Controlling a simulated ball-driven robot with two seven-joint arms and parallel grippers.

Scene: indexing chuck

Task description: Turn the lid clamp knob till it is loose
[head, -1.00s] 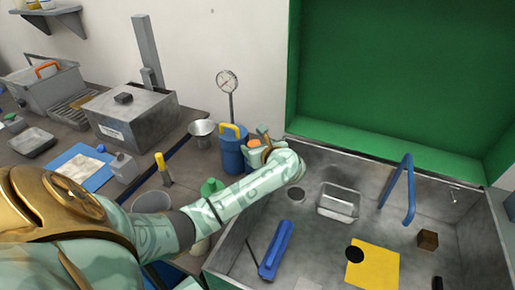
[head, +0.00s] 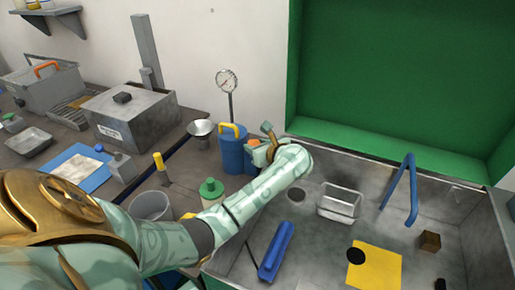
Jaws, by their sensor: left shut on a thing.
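The lid clamp knob (head: 253,143) appears as a small orange piece beside the blue canister (head: 231,155) with the yellow handle, at the back edge of the bench. My left gripper (head: 262,146) reaches it from the right and is shut on it. The fingers and wrist hide most of the knob and whatever it sits on, so I cannot tell its turn angle or whether it is loose. My right gripper is not in view.
A dial gauge (head: 227,82) on a post stands behind the canister, with a metal funnel (head: 201,130) to its left. A steel sink (head: 310,253) lies right, holding a metal tray (head: 339,202) and a blue-handled tool (head: 276,250). A green-capped bottle (head: 211,189) stands near my forearm.

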